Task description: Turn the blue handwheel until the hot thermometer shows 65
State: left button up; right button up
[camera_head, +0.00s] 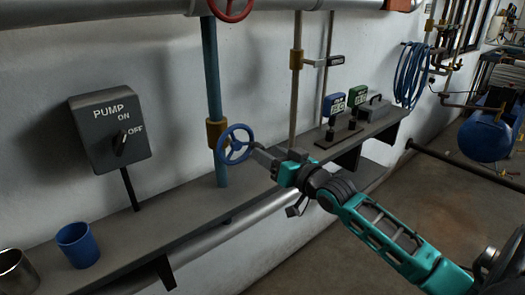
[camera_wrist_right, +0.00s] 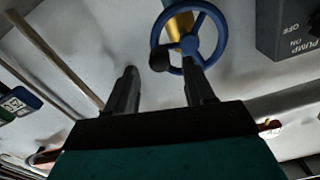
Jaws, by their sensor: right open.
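The blue handwheel (camera_head: 235,144) is on a brass valve on the vertical blue pipe (camera_head: 212,70). My right gripper (camera_head: 256,152) is at the wheel's right side, pointing at it. In the right wrist view the gripper (camera_wrist_right: 159,70) is open, with a finger on each side of the picture's centre. The wheel (camera_wrist_right: 217,38) shows beyond the fingertips, its dark knob (camera_wrist_right: 159,59) between them in the picture; contact cannot be told. A blue display (camera_head: 335,104) and a green display (camera_head: 357,96) stand on the shelf; their readings are too small to read. My left gripper is out of view.
A grey pump switch box (camera_head: 110,130) is on the wall at left. A blue cup (camera_head: 77,245) and a metal cup (camera_head: 16,272) stand on the shelf (camera_head: 185,210). A red handwheel (camera_head: 231,8) is above. A grey case (camera_head: 374,108) sits beyond the displays.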

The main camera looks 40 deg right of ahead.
aim_at(241, 148)
jog(key=shift+w+a, duration=0.1)
jog(key=shift+w, duration=1.5)
